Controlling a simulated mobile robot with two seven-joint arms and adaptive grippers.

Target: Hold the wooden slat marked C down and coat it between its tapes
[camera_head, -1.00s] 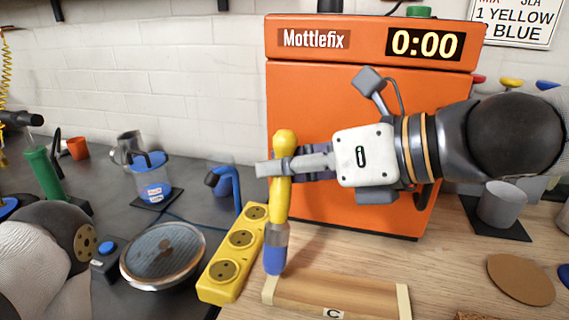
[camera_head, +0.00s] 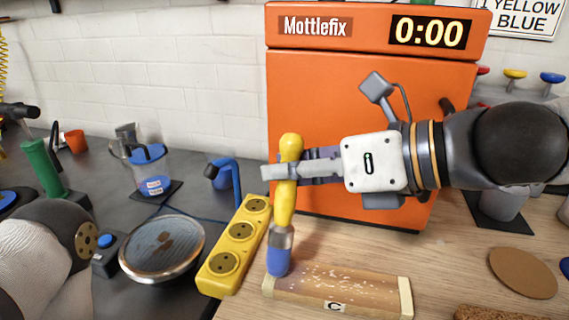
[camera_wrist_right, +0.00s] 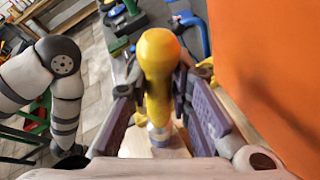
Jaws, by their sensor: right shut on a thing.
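The wooden slat marked C (camera_head: 345,284) lies flat on the wooden bench, with a pale tape at each end. Its top between the tapes is covered with whitish flecks. My right gripper (camera_head: 288,171) is shut on the yellow handle of a brush (camera_head: 286,205). The brush stands nearly upright with its blue bristles at the slat's left end, beside the left tape; I cannot tell whether they touch the wood. The brush handle (camera_wrist_right: 158,65) shows between the fingers in the right wrist view. My left arm shows at lower left, but its gripper is not visible.
A yellow power strip (camera_head: 233,245) lies just left of the slat. An orange Mottlefix cabinet (camera_head: 340,90) stands behind. A cork disc (camera_head: 523,273) lies right of the slat.

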